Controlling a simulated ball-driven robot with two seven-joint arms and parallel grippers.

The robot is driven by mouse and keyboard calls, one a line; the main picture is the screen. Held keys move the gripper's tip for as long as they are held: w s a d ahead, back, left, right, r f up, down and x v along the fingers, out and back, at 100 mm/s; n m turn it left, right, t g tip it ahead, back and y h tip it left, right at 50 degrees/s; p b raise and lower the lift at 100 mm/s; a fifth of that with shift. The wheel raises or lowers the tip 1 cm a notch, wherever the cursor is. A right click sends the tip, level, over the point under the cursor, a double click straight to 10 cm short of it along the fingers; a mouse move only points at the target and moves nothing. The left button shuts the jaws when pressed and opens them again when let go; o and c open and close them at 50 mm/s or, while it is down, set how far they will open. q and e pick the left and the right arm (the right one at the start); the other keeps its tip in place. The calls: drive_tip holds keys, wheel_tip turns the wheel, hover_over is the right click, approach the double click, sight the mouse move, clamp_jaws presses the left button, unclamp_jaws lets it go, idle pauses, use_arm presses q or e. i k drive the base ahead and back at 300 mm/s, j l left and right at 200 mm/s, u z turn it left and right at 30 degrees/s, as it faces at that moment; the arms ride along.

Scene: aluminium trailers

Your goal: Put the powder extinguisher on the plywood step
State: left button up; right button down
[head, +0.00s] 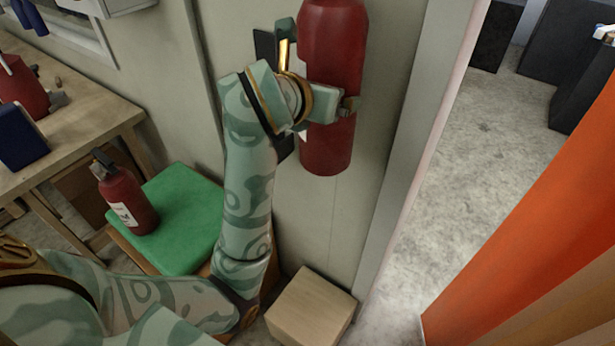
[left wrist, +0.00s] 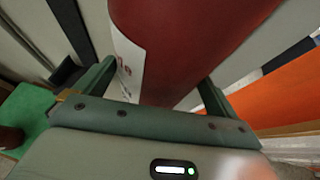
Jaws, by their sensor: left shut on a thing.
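A large red extinguisher (head: 330,50), its top cut off by the picture edge, is upright against the pale wall in the head view. My left gripper (head: 335,106) is shut around its body below the middle. In the left wrist view the red cylinder (left wrist: 185,40), with a white label at its left, sits between the two fingers (left wrist: 155,90). The plywood step (head: 312,308), a plain light wooden block, stands on the floor at the wall's foot, below the extinguisher; its top looks bare. My right gripper is not in view.
A smaller red extinguisher (head: 126,198) with a white label stands on a green-topped stool (head: 185,225). A wooden workbench (head: 95,115) is at the left. A doorway edge (head: 415,150) and an orange panel (head: 540,220) stand at the right, with open grey floor (head: 470,150) between.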

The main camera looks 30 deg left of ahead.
sight(310, 298)
drive_tip(key=u, duration=1.05)
drive_tip(key=l+u, duration=0.25)
drive_tip(key=l, duration=0.5)
drive_tip(key=k+l+u, duration=0.15)
drive_tip(key=l+u, duration=0.15)
drive_tip(key=l, duration=0.9)
drive_tip(key=k, duration=0.05)
